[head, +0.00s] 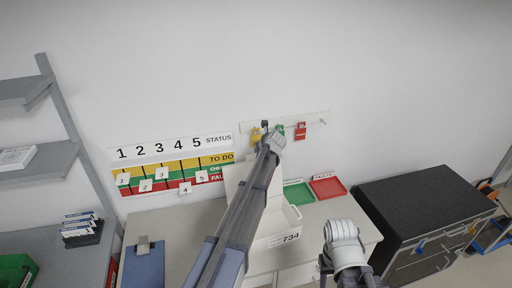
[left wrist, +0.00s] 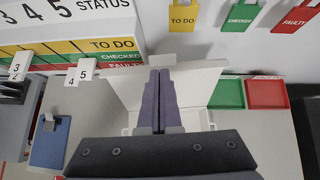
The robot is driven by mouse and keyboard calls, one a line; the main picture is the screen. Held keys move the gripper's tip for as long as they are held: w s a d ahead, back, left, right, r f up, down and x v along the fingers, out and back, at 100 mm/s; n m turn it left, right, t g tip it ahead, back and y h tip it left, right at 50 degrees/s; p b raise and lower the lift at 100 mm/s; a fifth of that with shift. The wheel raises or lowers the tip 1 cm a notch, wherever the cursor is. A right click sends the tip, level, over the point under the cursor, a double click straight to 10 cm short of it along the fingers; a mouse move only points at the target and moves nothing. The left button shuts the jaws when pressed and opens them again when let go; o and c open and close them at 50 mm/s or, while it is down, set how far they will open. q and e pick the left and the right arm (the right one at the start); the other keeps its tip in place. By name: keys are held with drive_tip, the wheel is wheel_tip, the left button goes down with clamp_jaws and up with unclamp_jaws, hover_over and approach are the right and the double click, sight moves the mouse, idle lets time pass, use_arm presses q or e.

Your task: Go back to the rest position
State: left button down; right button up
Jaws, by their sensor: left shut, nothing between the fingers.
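My left arm reaches from the bottom middle of the head view up to the wall. Its shut gripper (left wrist: 158,75) shows in the left wrist view with nothing between the fingers, in front of the raised panel of the white box (left wrist: 205,80). In the head view the white box (head: 272,240), marked 734, stands on the table partly behind that arm. My right arm's white wrist is low at the right of the table in the head view; its fingers are not clear to see.
Yellow (left wrist: 184,14), green (left wrist: 241,15) and red tags (left wrist: 295,16) hang on the wall rail. A status board (head: 172,165) is left of them. Green (head: 298,193) and red trays (head: 328,187) lie on the table. A dark-topped cabinet (head: 425,200) stands right.

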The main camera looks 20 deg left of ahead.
use_arm(q)
drive_tip(key=shift+s+d+r+p, duration=0.2)
drive_tip(key=shift+r+p, duration=0.05)
drive_tip(key=shift+r, duration=0.3)
drive_tip(key=shift+s+d+r+p, duration=0.15)
drive_tip(key=shift+s+r+p, duration=0.1)
drive_tip(key=shift+r, duration=0.25)
use_arm(e)
wheel_tip(320, 180, up, 2)
use_arm(q)
drive_tip(key=s+d+f+n+g+h+b, duration=0.1)
drive_tip(key=s+d+f+n+b, duration=0.6)
drive_tip(key=s, duration=0.7)
drive_tip(key=s+d+f+n+g+h+b, duration=0.2)
drive_tip(key=s+d+f+n+g+b, duration=0.2)
drive_tip(key=s+d+f+n+b, duration=0.3)
drive_tip(key=s+d+f+n+g+h+b, duration=0.2)
drive_tip(key=s+d+f+n+b, duration=0.5)
drive_tip(key=s+f, duration=0.8)
drive_tip(key=s+d+n+g, duration=0.1)
drive_tip(key=s+d+n, duration=0.2)
drive_tip(key=s, duration=0.5)
drive_tip(key=shift+d, duration=0.2)
use_arm(e)
wheel_tip(320, 180, down, 22)
drive_tip(key=shift+r, duration=0.25)
